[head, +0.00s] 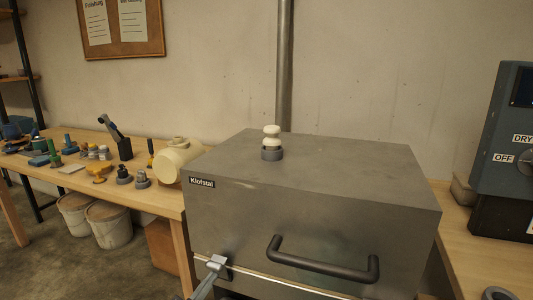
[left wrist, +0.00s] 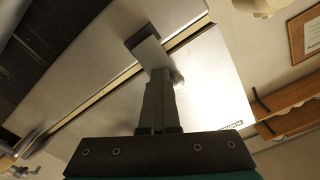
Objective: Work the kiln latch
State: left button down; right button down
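The kiln (head: 310,190) is a grey metal box with a flat lid, a dark bar handle (head: 322,262) on its front and a "Klofstal" label. The kiln latch (head: 222,264) is a small piece with a dark mount at the front left, by the lid seam. In the left wrist view the latch (left wrist: 146,42) lies across the seam's pale strip. My left gripper (head: 214,268) reaches it from below. In the left wrist view its fingers (left wrist: 160,82) are close together with their tips at the latch, seemingly shut on it. The tips partly hide the grip. My right gripper is out of view.
A white and grey stacked plug (head: 271,142) stands on the lid. A wooden bench (head: 150,197) with tools and a cream jar (head: 178,163) is at left, with buckets (head: 108,225) beneath. A control box (head: 505,140) with a dial stands at right.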

pick_arm(q)
jog(key=shift+w+d+r, duration=0.1)
jog(key=shift+w+r, duration=0.05)
jog(key=shift+r, duration=0.2)
jog(key=p+v, duration=0.3)
jog(key=v, duration=0.3)
jog(key=shift+f, duration=0.4)
dwell(0.6)
